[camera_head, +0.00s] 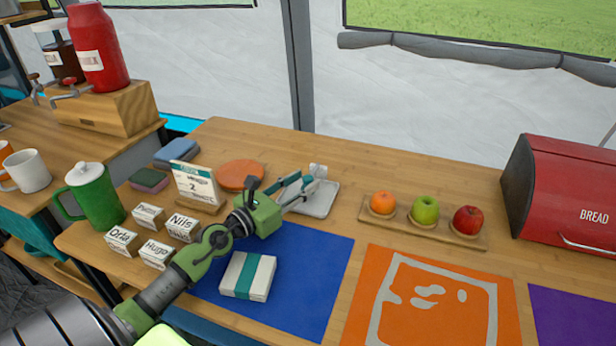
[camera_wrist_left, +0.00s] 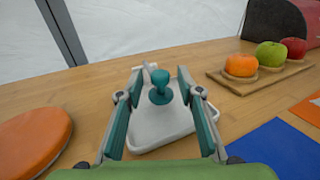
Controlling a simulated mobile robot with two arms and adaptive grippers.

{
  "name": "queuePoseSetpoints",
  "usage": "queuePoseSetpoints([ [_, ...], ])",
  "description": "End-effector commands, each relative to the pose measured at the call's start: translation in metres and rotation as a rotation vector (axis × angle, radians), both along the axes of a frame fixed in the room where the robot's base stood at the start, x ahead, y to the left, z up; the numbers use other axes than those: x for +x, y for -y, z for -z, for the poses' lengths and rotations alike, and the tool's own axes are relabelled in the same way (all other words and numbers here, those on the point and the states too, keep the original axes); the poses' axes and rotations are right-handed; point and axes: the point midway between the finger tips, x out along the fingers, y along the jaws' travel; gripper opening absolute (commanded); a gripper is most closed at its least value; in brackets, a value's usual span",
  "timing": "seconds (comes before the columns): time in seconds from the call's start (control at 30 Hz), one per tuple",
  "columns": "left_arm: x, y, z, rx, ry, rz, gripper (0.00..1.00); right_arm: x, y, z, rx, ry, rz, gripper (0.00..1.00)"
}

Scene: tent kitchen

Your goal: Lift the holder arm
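The holder (camera_head: 320,206) is a white tray-like base on the wooden table; in the left wrist view (camera_wrist_left: 165,130) a teal knob (camera_wrist_left: 160,86) rises above it. A pale bar (camera_wrist_left: 150,67), perhaps part of the holder arm, shows behind the knob. How they join is hidden. My left gripper (camera_head: 304,186) is over the holder. In its wrist view (camera_wrist_left: 161,92) the fingers are apart, one on each side of the knob, with gaps visible. My right gripper is not in view.
White napkins with a teal band (camera_head: 236,284) lie on a blue mat (camera_head: 318,275). An orange disc (camera_head: 241,174) is left of the holder. A fruit board (camera_head: 395,222) and red bread box (camera_head: 565,195) are right. Name blocks (camera_head: 157,253) and a green mug (camera_head: 95,200) stand left.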

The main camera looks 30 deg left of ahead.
Motion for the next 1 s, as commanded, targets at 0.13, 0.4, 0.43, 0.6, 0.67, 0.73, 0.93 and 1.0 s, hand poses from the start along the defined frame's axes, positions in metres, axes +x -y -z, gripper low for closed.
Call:
queuePoseSetpoints([
  [0.13,0.015,0.002,-0.001,-0.001,0.003,-0.001,0.34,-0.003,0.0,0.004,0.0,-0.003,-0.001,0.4],
  [0.4,0.025,0.004,0.0,0.001,0.0,0.0,0.34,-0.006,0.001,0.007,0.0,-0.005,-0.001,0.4],
  [0.43,0.025,0.004,0.0,0.001,0.0,0.0,0.34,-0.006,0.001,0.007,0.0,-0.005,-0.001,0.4],
  [0.6,0.025,0.004,0.001,0.0,0.0,0.0,0.34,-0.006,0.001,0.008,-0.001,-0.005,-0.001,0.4],
  [0.67,0.025,0.004,0.001,0.0,0.0,0.0,0.18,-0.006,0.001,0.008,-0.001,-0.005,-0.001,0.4],
  [0.73,0.025,0.004,0.0,0.0,0.0,0.0,0.0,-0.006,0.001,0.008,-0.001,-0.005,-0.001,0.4],
  [0.93,0.025,0.004,0.0,0.0,-0.001,0.0,0.0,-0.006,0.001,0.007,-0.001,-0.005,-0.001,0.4],
  [1.0,0.025,0.004,-0.001,-0.001,-0.003,0.0,0.0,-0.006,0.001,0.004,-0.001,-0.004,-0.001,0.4],
])
